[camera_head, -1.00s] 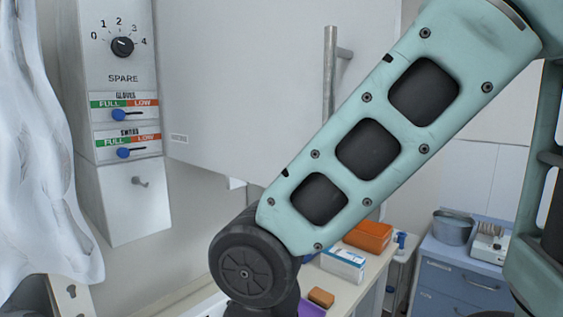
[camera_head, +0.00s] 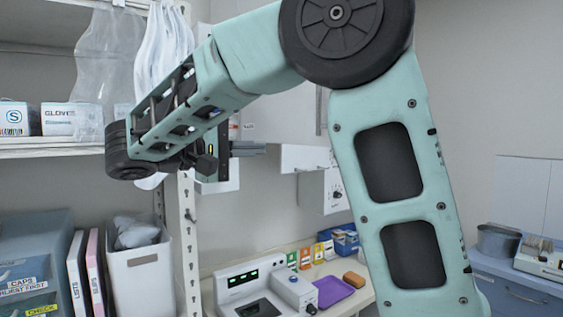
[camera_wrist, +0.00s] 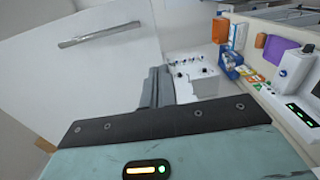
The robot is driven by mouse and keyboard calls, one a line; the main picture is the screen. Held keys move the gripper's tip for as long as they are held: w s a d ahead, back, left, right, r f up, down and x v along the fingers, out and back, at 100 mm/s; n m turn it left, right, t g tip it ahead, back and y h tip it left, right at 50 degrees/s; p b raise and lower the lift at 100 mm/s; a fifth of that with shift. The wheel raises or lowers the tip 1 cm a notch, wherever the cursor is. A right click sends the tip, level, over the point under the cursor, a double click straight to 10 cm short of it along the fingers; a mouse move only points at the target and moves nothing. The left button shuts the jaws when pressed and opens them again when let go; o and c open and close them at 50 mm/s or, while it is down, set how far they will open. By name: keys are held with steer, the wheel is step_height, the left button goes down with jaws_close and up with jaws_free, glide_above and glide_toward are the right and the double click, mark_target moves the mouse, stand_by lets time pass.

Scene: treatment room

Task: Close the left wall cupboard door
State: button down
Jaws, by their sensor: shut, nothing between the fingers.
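The white cupboard door (camera_head: 275,118) is partly hidden behind my arm in the head view. Its upright bar handle (camera_head: 319,110) shows in the gap between my arm links. In the wrist view the door (camera_wrist: 95,85) is a large pale panel on the left, with its metal handle (camera_wrist: 100,34) near the top. I cannot tell exactly how far the door stands open. My gripper (camera_head: 262,148) is shut and empty, pointing right in front of the door in the head view. Its fingers also show in the wrist view (camera_wrist: 158,85). Contact with the door cannot be told.
A white control box (camera_head: 323,190) with a knob hangs on the wall. Below, a counter holds a white device (camera_head: 247,285), a purple tray (camera_head: 333,291) and a blue bin (camera_head: 345,240). A shelf post (camera_head: 187,245) and a grey-white bin (camera_head: 138,270) stand at left.

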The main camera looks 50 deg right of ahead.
steer(key=p, duration=0.5)
glide_toward(318, 143)
steer(key=x, duration=0.5)
steer(key=shift+d+r, duration=0.15)
steer(key=shift+d, duration=0.1)
steer(key=shift+s+d, duration=0.2)
steer(key=shift+d, duration=0.5)
steer(key=shift+f, duration=0.25)
